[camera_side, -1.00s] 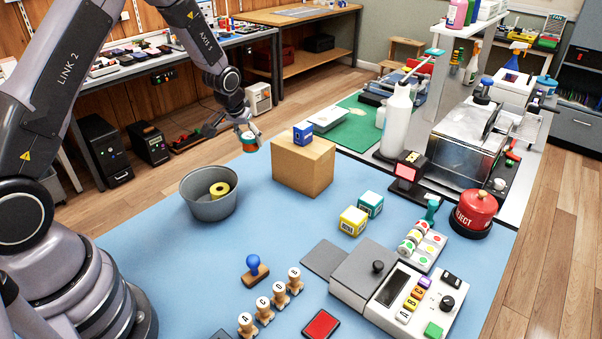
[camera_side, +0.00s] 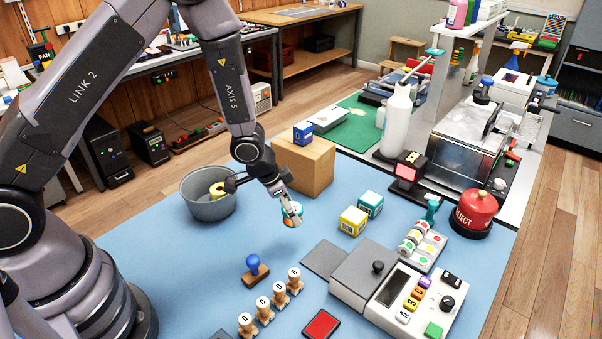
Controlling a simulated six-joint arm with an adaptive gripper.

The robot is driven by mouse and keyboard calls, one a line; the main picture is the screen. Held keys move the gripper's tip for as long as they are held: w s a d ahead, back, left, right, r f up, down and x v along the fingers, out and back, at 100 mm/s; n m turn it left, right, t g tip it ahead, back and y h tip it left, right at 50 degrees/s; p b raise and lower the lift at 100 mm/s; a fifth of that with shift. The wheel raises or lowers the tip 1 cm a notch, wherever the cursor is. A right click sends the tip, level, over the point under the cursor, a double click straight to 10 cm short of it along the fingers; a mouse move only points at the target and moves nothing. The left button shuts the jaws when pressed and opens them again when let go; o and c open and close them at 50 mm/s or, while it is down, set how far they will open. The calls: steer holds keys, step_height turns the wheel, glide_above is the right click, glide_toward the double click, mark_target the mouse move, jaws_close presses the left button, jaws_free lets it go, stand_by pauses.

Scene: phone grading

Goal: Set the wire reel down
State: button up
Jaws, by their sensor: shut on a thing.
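The wire reel (camera_side: 292,217) is a small round piece with teal and orange on its side and a pale face. My gripper (camera_side: 288,205) is shut on it. It holds the reel tilted, over the blue mat (camera_side: 225,258), in front of the cardboard-brown block. Whether the reel touches the mat or hangs just above it I cannot tell. The gripper's fingers partly cover the reel.
A grey bowl (camera_side: 210,207) with a yellow roll (camera_side: 217,189) stands left. The brown block (camera_side: 308,166) carries a blue box (camera_side: 303,133). Yellow (camera_side: 352,221) and teal (camera_side: 370,204) boxes sit right. A blue-knobbed stamp (camera_side: 255,268) and lettered stamps (camera_side: 263,309) stand in front.

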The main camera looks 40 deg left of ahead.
mark_target(299, 244)
step_height(299, 244, down, 8)
steer(key=shift+r, duration=0.2)
steer(key=shift+f, duration=0.2)
steer(key=o, duration=1.1)
